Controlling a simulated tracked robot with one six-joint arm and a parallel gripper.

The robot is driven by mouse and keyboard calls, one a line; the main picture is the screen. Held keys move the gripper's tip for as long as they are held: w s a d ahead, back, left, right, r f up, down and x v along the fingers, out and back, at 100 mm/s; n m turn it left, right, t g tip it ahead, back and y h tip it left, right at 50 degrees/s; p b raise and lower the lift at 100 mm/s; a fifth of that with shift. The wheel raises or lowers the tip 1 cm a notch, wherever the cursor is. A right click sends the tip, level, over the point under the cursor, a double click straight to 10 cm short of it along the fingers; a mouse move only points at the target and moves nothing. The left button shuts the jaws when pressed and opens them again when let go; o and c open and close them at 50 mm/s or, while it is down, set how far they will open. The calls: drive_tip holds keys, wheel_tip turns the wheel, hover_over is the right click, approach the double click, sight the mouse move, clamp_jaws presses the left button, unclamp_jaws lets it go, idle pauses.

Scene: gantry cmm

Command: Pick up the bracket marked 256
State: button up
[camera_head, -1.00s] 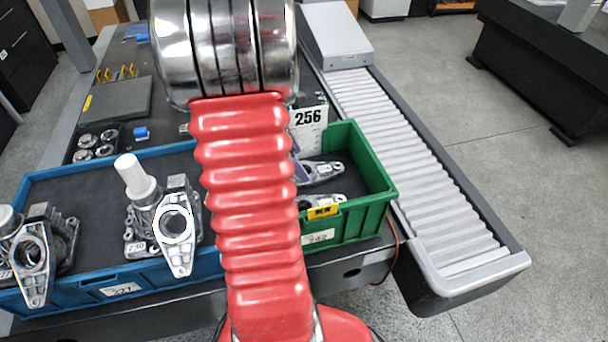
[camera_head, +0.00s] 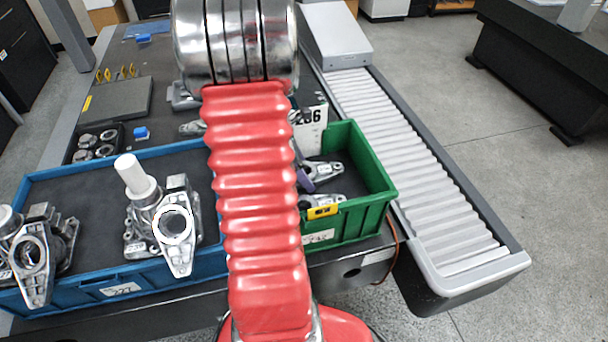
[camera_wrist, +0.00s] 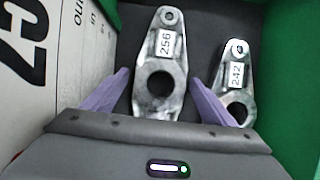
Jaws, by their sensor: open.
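The bracket marked 256 (camera_wrist: 162,75) is a grey metal plate with a large round hole, lying on the dark floor of the green bin. In the wrist view it lies between the two purple fingers of my gripper (camera_wrist: 158,98), which stand apart on either side of it. Its lower end is hidden behind my gripper's body. A second bracket marked 242 (camera_wrist: 236,88) lies to its right, and my right finger is close to that one. In the head view my red arm covers part of the bin, and a purple finger shows beside the brackets.
A blue tray (camera_head: 75,282) with metal castings (camera_head: 168,218) is to the left. A roller conveyor (camera_head: 420,165) runs along the right.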

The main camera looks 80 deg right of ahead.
drive_tip(key=shift+c, duration=0.5)
drive_tip(key=c, duration=1.5)
drive_tip(key=shift+o, duration=0.2)
drive_tip(key=shift+r, duration=0.15)
wheel_tip(320, 180, up, 18)
